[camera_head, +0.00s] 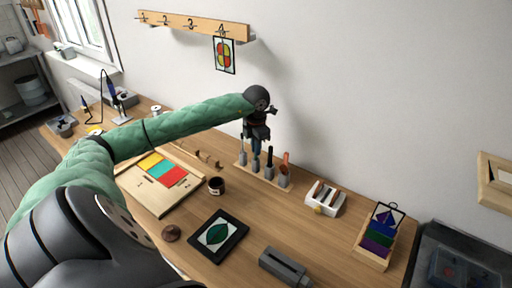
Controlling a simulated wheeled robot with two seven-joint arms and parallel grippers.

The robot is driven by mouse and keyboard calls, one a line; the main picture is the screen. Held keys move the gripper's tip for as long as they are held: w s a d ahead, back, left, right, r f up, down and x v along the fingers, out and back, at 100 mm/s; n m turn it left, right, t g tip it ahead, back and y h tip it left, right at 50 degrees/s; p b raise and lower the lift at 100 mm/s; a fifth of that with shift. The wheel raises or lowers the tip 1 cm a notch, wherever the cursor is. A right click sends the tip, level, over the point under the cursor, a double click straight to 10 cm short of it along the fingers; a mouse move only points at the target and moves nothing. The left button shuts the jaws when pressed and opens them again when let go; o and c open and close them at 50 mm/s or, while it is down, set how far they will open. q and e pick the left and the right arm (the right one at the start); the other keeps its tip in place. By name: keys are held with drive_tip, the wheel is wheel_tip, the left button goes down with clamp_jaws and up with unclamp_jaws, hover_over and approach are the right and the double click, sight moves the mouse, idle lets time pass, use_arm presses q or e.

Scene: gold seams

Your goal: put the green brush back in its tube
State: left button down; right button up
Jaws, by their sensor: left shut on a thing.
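The tube rack (263,177) stands on the bench near the wall, with several grey tubes in a row. A black-handled brush (270,158) and an orange one (285,165) stand in the right-hand tubes. My left gripper (257,134) is over the left part of the rack, pointing down and shut on a brush, taken to be the green one. The jaws hide most of it and its green does not show. A dark blue shaft (256,147) shows just below the jaws; I cannot tell whether it is held or stands in a tube. My right gripper is not in view.
A dark cup (216,186) and a framed leaf picture (218,236) lie in front of the rack. A white holder (324,198) is right of it. A board with coloured panels (161,182) is at left. A hook rail (193,25) hangs above.

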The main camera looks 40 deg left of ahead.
use_arm(q)
drive_tip(key=shift+f, duration=0.4)
drive_tip(key=c, duration=0.9)
unclamp_jaws()
drive_tip(key=shift+c, duration=0.2)
drive_tip(key=shift+r, duration=0.15)
drive_tip(key=shift+r+p, duration=0.65)
drive_tip(key=shift+r, duration=2.75)
